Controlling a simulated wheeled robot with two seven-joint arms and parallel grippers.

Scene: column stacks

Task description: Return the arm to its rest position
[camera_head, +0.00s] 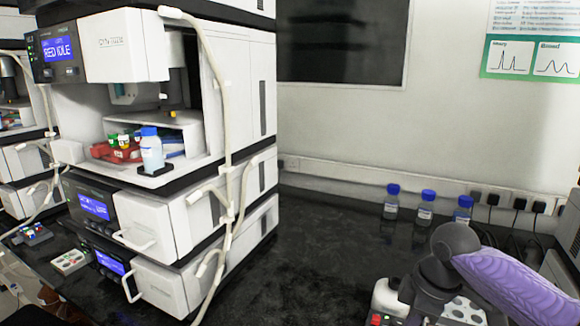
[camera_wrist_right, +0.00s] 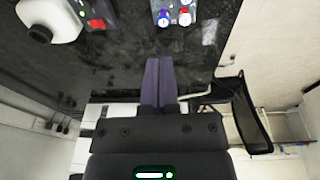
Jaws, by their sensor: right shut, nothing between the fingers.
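My right arm (camera_head: 510,280), in a purple sleeve with a dark wrist joint, comes in at the lower right of the head view. Its fingers are not visible there. In the right wrist view my right gripper (camera_wrist_right: 159,66) shows two dark purple fingers pressed together with nothing between them. The fingers stand out over the black bench, apart from the things on it. My left gripper is in neither view.
A white instrument stack (camera_head: 155,220) fills the left, with a blue-capped bottle (camera_head: 151,150) in its open bay. Several blue-capped bottles (camera_head: 426,206) stand at the back wall. The middle of the black bench (camera_head: 320,250) is clear.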

